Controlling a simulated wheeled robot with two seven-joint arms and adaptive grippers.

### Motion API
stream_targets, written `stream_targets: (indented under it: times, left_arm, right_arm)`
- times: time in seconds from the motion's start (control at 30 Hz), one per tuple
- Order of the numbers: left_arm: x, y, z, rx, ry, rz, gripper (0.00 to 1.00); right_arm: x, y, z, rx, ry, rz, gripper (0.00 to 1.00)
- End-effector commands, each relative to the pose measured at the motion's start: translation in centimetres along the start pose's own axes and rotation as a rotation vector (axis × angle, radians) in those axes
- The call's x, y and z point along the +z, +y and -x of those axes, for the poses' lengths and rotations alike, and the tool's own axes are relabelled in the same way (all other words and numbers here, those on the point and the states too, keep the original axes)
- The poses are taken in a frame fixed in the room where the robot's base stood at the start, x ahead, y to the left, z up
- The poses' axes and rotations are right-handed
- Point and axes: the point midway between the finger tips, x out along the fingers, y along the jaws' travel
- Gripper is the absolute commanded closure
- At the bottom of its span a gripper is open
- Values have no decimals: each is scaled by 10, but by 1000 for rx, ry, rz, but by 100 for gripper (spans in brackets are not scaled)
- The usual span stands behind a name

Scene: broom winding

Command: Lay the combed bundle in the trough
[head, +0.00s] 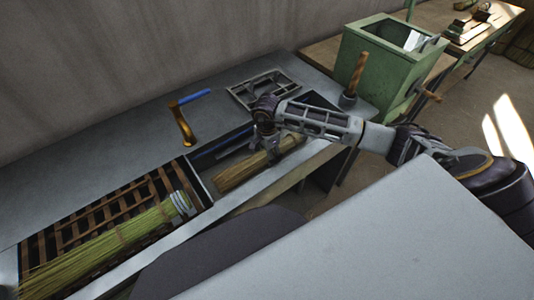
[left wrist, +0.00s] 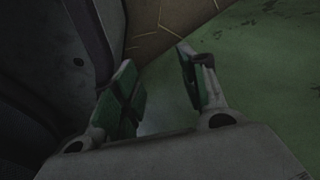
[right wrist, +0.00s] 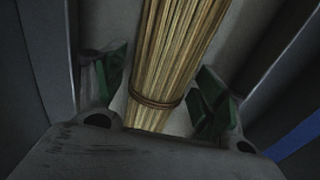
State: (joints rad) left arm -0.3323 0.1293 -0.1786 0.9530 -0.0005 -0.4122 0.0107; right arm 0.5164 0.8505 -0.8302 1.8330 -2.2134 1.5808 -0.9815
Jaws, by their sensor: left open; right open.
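A tan straw bundle (head: 238,173) lies lengthwise in the narrow grey trough (head: 207,182), partly hidden under my right gripper (head: 266,140). In the right wrist view the bundle (right wrist: 175,50), with a dark band around it, runs between the open fingers of my right gripper (right wrist: 160,85); gaps show on both sides near the band. A greener bundle (head: 110,235), tied at its right end, lies on the slatted wooden rack (head: 60,222) at the left. My left gripper (left wrist: 160,88) is open and empty in the left wrist view, and does not show in the head view.
A bent brass tool with a blue grip (head: 186,115) and a metal frame (head: 264,88) stand on the grey bench behind the trough. A green machine box (head: 385,62) stands at the back right. A pale panel (head: 380,240) fills the front right.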

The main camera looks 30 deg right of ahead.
Motion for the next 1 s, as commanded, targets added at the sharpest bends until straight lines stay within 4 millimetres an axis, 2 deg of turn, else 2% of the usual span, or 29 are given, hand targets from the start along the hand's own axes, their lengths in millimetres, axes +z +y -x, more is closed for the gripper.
stream_targets:
  times: [0.27, 0.47, 1.0]
  left_arm:
    - [-5, 2, 1, 2, 9, 2, 58]
    - [-4, 1, 1, 1, 7, 1, 58]
    - [-4, 0, 1, 0, 6, 0, 58]
  right_arm:
    - [0, 0, 3, -1, 0, 0, 29]
    - [0, -1, 18, -3, 0, -1, 29]
    - [0, -1, 94, -3, 1, 1, 29]
